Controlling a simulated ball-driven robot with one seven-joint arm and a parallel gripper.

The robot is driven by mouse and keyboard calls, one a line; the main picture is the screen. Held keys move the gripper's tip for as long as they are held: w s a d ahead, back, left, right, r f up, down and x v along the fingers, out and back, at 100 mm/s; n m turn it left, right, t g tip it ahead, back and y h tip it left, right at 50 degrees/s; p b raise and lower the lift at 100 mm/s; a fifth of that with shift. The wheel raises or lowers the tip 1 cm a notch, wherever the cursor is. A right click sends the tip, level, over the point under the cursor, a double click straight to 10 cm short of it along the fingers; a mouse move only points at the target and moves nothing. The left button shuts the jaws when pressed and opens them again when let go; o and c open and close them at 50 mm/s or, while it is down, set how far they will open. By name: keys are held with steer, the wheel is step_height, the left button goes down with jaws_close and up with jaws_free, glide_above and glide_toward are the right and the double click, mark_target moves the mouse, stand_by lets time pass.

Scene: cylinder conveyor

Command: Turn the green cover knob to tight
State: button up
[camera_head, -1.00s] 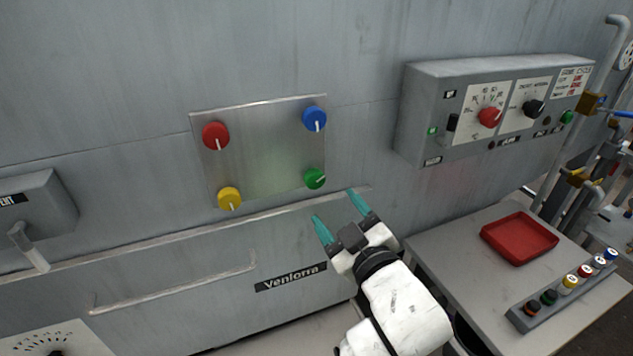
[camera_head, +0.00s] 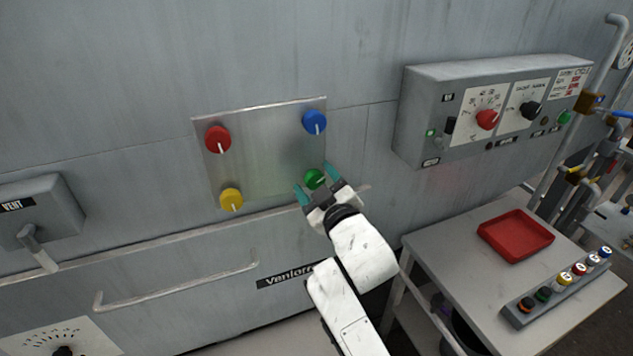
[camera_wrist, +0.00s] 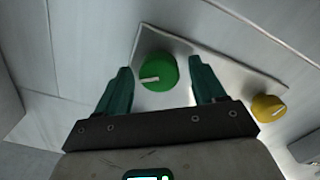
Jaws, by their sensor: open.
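The green cover knob (camera_head: 314,179) sits at the lower right corner of a square metal cover plate (camera_head: 262,150) on the grey wall. It has a white pointer line. In the wrist view the green knob (camera_wrist: 158,72) shows between and just beyond my fingertips, its pointer toward the left. My gripper (camera_head: 317,184) is open, with one teal finger on each side of the knob in the picture. It also shows in the wrist view (camera_wrist: 160,80). I cannot tell whether either finger touches the knob.
The plate's other knobs are red (camera_head: 218,139), blue (camera_head: 314,122) and yellow (camera_head: 231,199). A rail runs just below the plate. A control box (camera_head: 490,110) juts out at right, above a table with a red tray (camera_head: 515,236) and a rack of small knobs (camera_head: 558,288).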

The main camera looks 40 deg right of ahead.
steer(key=shift+c, duration=0.3)
steer(key=c, duration=1)
steer(key=shift+f+m+b, duration=0.1)
steer(key=shift+m+b, duration=0.2)
steer(key=shift+m, duration=0.1)
steer(key=m+b, duration=0.3)
steer(key=m, duration=0.1)
steer(key=shift+m, duration=0.3)
steer(key=m+b, duration=0.3)
steer(key=m, duration=0.3)
steer(key=shift+s+d, duration=0.1)
steer(key=shift+d, duration=0.05)
steer(key=m+b, duration=0.3)
steer(key=m, duration=0.3)
steer(key=shift+f+m+b, duration=0.1)
steer(key=shift+m+b, duration=0.2)
steer(key=shift+b, duration=0.05)
steer(key=m+b, duration=0.2)
steer(key=m, duration=0.3)
steer(key=shift+d, duration=0.1)
steer(key=shift+m+b, duration=0.3)
